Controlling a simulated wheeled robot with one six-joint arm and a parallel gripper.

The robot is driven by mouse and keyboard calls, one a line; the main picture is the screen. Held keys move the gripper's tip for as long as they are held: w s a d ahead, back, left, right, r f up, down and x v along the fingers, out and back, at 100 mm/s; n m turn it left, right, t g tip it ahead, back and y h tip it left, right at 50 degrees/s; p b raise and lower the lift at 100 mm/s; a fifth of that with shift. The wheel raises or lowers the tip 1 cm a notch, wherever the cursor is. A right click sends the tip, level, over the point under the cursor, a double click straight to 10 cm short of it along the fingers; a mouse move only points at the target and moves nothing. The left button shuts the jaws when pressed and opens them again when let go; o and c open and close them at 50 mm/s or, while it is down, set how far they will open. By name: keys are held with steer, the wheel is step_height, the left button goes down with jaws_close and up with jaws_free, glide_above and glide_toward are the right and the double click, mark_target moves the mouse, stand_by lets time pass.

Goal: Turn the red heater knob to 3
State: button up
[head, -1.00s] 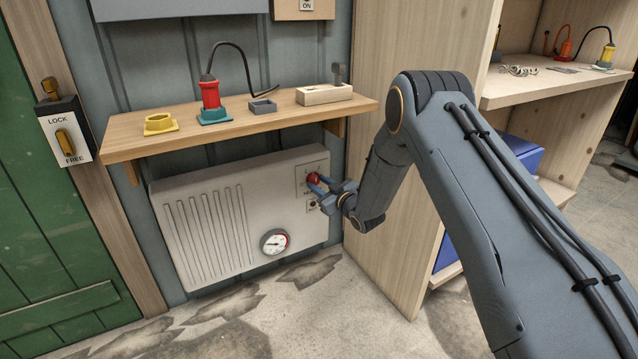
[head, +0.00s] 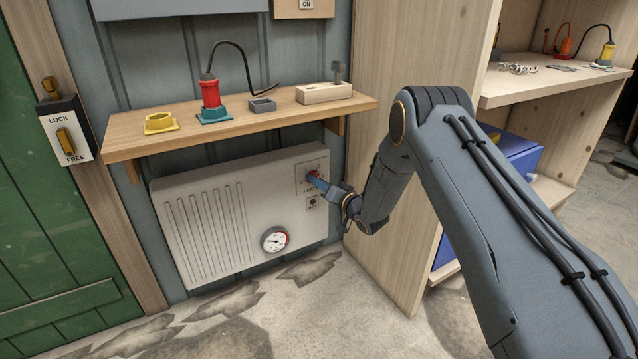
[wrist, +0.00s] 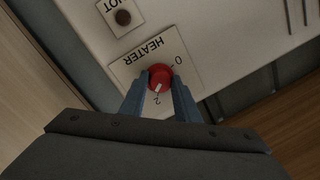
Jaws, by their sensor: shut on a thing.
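The red heater knob (head: 313,176) sits on a pale plate at the upper right of the white heater (head: 190,180). In the wrist view the knob (wrist: 160,77) is seen close up, with a white pointer mark directed toward the printed 2. The printed 0 and the word HEATER (wrist: 141,56) are readable; a 3 cannot be made out. My gripper (wrist: 160,90) is shut on the knob, with one blue finger on each side of it. In the head view my gripper (head: 318,180) partly covers the knob.
A wooden shelf (head: 240,120) with several small items is fixed above the heater. A plywood cabinet side (head: 385,230) stands close on the right. A round dial (head: 274,240) and a small plate marked HOT (wrist: 122,17) are on the heater front.

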steer(key=shift+f+m+t, duration=0.1)
steer(key=shift+m+t, duration=0.4)
steer(key=shift+m, duration=4.4)
steer(key=o, duration=1)
steer(key=shift+o, duration=0.2)
steer(key=p+v, duration=0.1)
steer(key=v, duration=0.6)
steer(key=shift+s+d+p, duration=0.25)
steer(key=shift+s+p, duration=0.05)
steer(key=shift+p, duration=0.05)
steer(key=shift+f, duration=0.15)
